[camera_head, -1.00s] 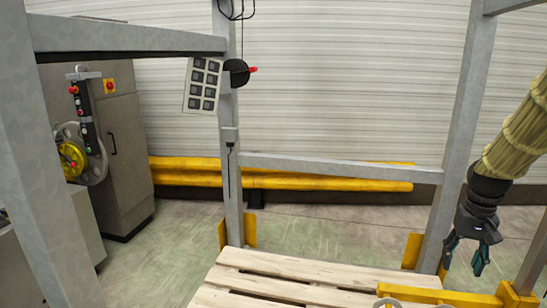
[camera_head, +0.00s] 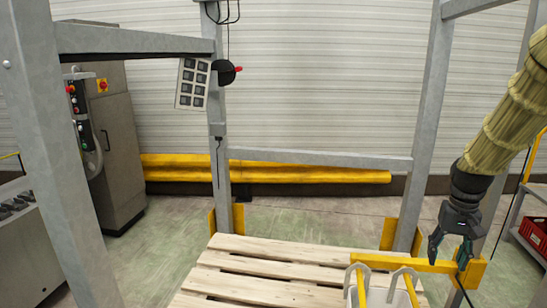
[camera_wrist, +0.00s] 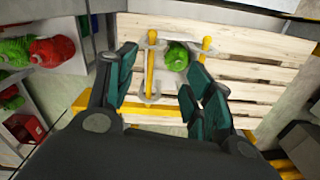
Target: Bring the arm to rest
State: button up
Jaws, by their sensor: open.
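My gripper (camera_head: 452,258) hangs at the right of the head view, at the end of my arm in its tan sleeve. Its dark green fingers point down and stand apart, with nothing between them. In the wrist view my gripper (camera_wrist: 160,92) is open, its fingers at left and right of the picture. Beyond them, a white crate with yellow handle bars (camera_wrist: 150,75) and a green net bundle (camera_wrist: 176,57) show near the wooden pallet. The gripper looks apart from them.
The wooden pallet (camera_head: 235,258) lies at the bottom centre, between grey metal posts (camera_head: 425,130). A yellow beam (camera_head: 405,262) runs close by the gripper. A grey cabinet (camera_head: 110,140) stands at left. A red crate (camera_head: 535,228) sits at far right. Red and green bundles (camera_wrist: 52,50) lie on a shelf.

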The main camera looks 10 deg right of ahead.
jog(key=s+a+f+n, duration=0.15)
jog(key=a+f, duration=0.35)
jog(key=f, duration=0.5)
jog(key=s+a+f+n+h, duration=0.1)
jog(key=s+a+f, duration=0.25)
jog(key=f, duration=0.65)
jog(key=s+a+f+n, duration=0.1)
jog(key=a+f, duration=0.4)
jog(key=f, duration=0.5)
jog(key=s+a+f, duration=0.4)
jog(key=s+f, duration=0.1)
jog(key=s, duration=0.2)
jog(key=s+a+f+n, duration=0.1)
jog(key=s+a+f, duration=0.3)
jog(key=s, duration=0.4)
jog(key=s+a+f+y, duration=0.1)
jog(key=s+a+f, duration=0.4)
jog(key=s+a, duration=0.1)
jog(key=shift+s+a+f+n, duration=0.2)
jog(key=shift+s+f+n, duration=0.15)
jog(key=shift+s, duration=0.35)
